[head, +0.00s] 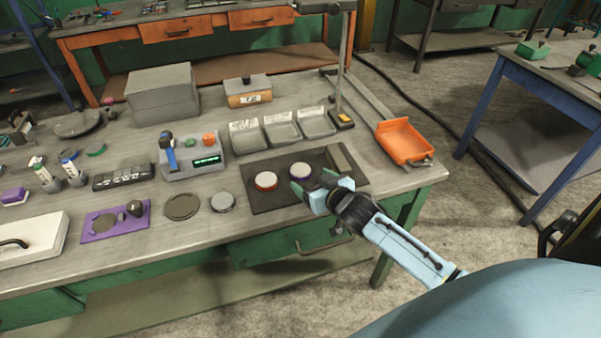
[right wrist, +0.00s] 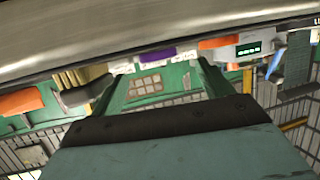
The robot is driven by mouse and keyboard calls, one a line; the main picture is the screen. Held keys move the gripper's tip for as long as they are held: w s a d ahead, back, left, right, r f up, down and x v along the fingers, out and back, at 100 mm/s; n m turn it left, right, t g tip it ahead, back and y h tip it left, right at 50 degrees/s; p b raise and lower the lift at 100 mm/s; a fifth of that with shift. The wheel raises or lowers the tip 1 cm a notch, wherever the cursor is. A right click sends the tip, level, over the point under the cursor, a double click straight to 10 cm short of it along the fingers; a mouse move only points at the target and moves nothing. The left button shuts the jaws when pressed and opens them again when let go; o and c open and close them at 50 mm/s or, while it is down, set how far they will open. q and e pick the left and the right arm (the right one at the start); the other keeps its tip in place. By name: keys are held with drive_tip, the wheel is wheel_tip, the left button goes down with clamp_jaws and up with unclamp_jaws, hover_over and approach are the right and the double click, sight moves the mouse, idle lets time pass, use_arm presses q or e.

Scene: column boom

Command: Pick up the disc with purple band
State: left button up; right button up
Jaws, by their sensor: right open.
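The disc with the purple band (head: 301,170) has a pale top and lies on a dark mat (head: 262,201) on the bench. My right gripper (head: 313,181) is open right beside its near side, and its fingertips overlap the disc's near edge in the head view. Whether they touch it I cannot tell. A similar disc with an orange-red band (head: 265,181) lies to its left on the mat. The right wrist view appears upside down, with a teal gripper part (right wrist: 170,152) filling the bottom and a small purple patch (right wrist: 155,55) whose identity is unclear. My left gripper is not in view.
A grey block (head: 342,160) lies at the mat's right end. Behind the mat are grey trays (head: 281,132) and a pole stand (head: 343,85). An orange dustpan-like tray (head: 405,143) is at the right. A device with a display (head: 207,160) stands left.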

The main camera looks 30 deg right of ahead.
sight(301, 170)
drive_tip(key=shift+b+x, duration=0.4)
drive_tip(key=shift+x, duration=2.3)
drive_tip(key=shift+d+r, duration=0.2)
drive_tip(key=c, duration=1.3)
